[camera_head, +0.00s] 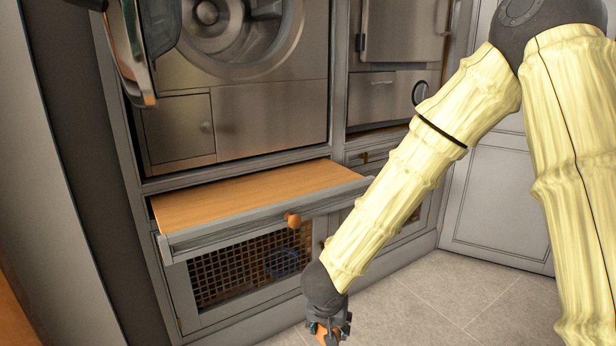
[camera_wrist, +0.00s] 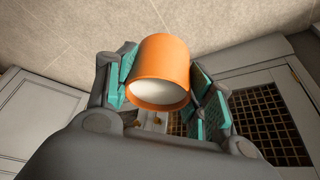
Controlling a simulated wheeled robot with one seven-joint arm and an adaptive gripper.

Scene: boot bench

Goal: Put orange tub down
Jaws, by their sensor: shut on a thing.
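The orange tub (camera_wrist: 163,62) is held between the teal-padded fingers of my gripper (camera_wrist: 168,92) in the wrist view. Its pale open end faces the wrist camera. In the head view my gripper (camera_head: 330,330) is at the bottom edge, low in front of the cabinet, and only a bit of the orange tub (camera_head: 318,329) shows there. The rest of the tub is hidden or cut off. Tiled floor shows behind the tub in the wrist view.
A pulled-out drawer with a bare wooden top (camera_head: 250,192) and an orange knob (camera_head: 292,219) juts from the cabinet. A mesh-front door (camera_head: 240,270) is below it, with a bluish object behind. A front-loading machine (camera_head: 235,80) stands above. Tiled floor (camera_head: 440,300) is clear at right.

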